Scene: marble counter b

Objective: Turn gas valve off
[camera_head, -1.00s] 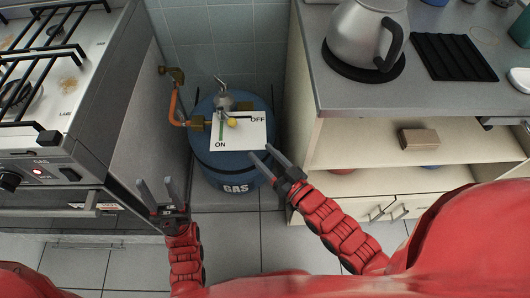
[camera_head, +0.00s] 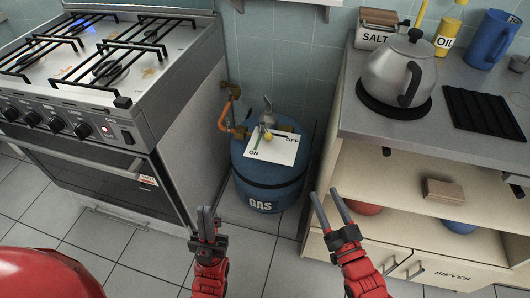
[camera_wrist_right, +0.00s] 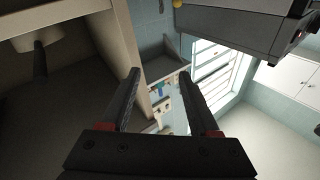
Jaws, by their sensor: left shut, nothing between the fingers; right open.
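The blue gas bottle (camera_head: 270,188) stands on the floor between the stove and the cabinet. On its top is a white card (camera_head: 284,150) marked ON and OFF. A valve with a yellow knob (camera_head: 267,136) sits at the card's back edge. A green strip runs from it towards ON; I cannot tell whether that is the lever. My left gripper (camera_head: 205,210) is shut and empty, left of and nearer than the bottle. My right gripper (camera_head: 325,193) is open and empty, to its right. Its two fingers also show apart in the right wrist view (camera_wrist_right: 160,78).
The stove (camera_head: 110,65) is at the left, with a blue flame on a back burner and a red light on its front. The cabinet (camera_head: 345,140) at the right bears a kettle (camera_head: 396,76). An orange hose (camera_head: 224,114) runs beside the bottle.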

